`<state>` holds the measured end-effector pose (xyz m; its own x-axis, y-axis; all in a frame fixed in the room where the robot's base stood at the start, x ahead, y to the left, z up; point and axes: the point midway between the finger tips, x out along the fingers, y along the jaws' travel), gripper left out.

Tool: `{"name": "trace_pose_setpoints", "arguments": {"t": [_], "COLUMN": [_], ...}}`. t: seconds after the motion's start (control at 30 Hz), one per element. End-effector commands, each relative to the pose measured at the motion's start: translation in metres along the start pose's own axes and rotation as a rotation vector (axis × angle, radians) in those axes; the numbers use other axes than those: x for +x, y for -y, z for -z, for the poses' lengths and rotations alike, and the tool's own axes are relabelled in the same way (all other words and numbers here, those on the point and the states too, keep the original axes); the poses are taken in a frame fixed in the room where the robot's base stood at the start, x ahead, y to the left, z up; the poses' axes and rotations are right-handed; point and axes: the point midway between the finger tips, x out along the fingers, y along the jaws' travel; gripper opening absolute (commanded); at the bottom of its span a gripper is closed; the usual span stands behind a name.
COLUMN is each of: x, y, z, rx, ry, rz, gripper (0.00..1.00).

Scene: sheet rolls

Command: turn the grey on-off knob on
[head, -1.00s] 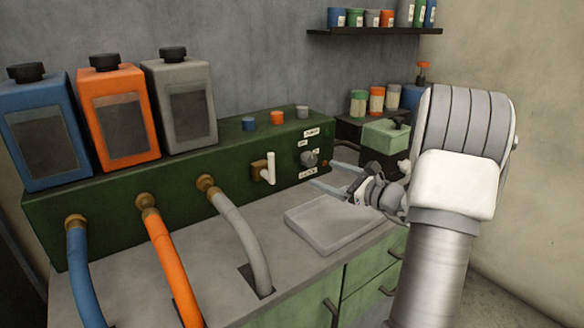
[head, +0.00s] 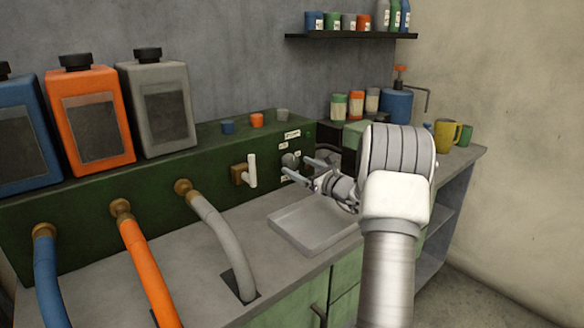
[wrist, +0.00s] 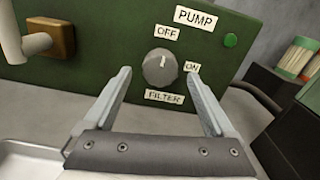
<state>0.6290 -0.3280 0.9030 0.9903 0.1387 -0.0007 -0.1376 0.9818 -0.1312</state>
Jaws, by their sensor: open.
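The grey on-off knob (wrist: 158,68) sits on the front of the green panel (wrist: 105,60), with an OFF label (wrist: 167,32) above it, an ON label (wrist: 193,66) to its right and a FILTER label (wrist: 164,97) below. Its white pointer mark points up, toward OFF. My gripper (wrist: 159,80) is open and empty.
A white lever tap (head: 251,171) is left of the knob. A shallow grey tray (head: 310,240) lies on the counter below my gripper. Blue, orange and grey hoses leave the panel at left.

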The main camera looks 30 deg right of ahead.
Motion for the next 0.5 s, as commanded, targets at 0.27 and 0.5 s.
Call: {"name": "trace_pose_setpoints", "arguments": {"t": [0.27,0.5], "x": [0.034,0.038], "y": [0.000,0.000], "z": [0.000,-0.001], "rx": [0.000,0.001], "ry": [0.001,0.001], "rz": [0.000,0.000], "gripper": [0.90,0.90]}}
